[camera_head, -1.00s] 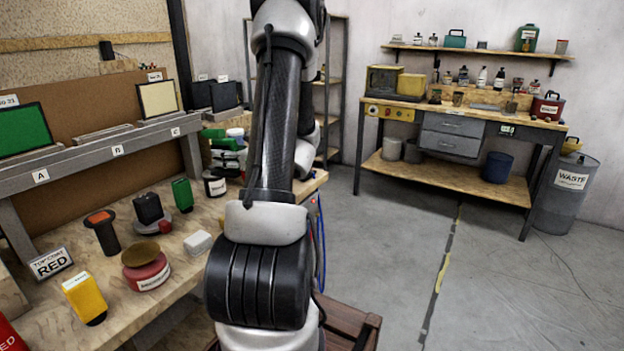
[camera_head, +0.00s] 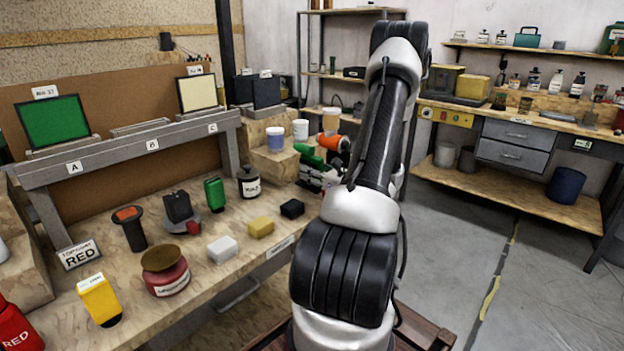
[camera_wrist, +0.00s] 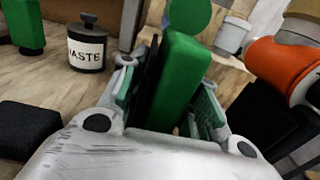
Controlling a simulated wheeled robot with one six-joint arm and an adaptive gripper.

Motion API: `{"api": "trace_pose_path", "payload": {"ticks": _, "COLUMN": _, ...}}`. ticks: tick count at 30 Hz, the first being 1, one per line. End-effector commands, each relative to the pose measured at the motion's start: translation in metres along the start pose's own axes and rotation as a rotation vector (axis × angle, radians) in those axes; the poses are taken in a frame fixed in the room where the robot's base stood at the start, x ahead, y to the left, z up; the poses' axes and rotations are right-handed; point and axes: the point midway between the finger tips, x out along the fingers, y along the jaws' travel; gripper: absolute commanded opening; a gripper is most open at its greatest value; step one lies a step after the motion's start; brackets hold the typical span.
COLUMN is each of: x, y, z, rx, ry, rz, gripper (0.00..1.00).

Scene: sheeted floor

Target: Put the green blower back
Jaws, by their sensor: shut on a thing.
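The green blower (camera_wrist: 180,75) is upright but tilted between my gripper's two fingers in the wrist view, with its rounded green top near the upper edge. My gripper (camera_wrist: 172,105) is shut on it. In the head view the green blower (camera_head: 308,156) shows left of my arm, above the right end of the bench, with my gripper (camera_head: 316,176) just below it. My arm hides part of the gripper there. I cannot tell whether the blower touches anything beneath it.
An orange tool (camera_wrist: 278,65) is close right of the blower. The waste jar (camera_wrist: 87,48) stands left. White tubs (camera_head: 275,138) stand on a raised wooden block behind. The bench holds a green item (camera_head: 214,194), a yellow block (camera_head: 260,227) and a black block (camera_head: 292,208).

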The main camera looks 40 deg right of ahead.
Motion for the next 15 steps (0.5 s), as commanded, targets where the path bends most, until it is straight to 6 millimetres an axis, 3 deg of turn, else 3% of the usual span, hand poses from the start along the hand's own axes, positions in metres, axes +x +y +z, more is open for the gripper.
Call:
{"api": "trace_pose_path", "payload": {"ticks": 5, "x": 0.0, "y": 0.0, "z": -0.022, "rx": 0.0, "ry": -0.001, "rz": 0.0, "gripper": 0.23}}
{"api": "trace_pose_path", "payload": {"ticks": 15, "x": 0.0, "y": 0.0, "z": -0.025, "rx": 0.0, "ry": -0.001, "rz": 0.0, "gripper": 0.23}}
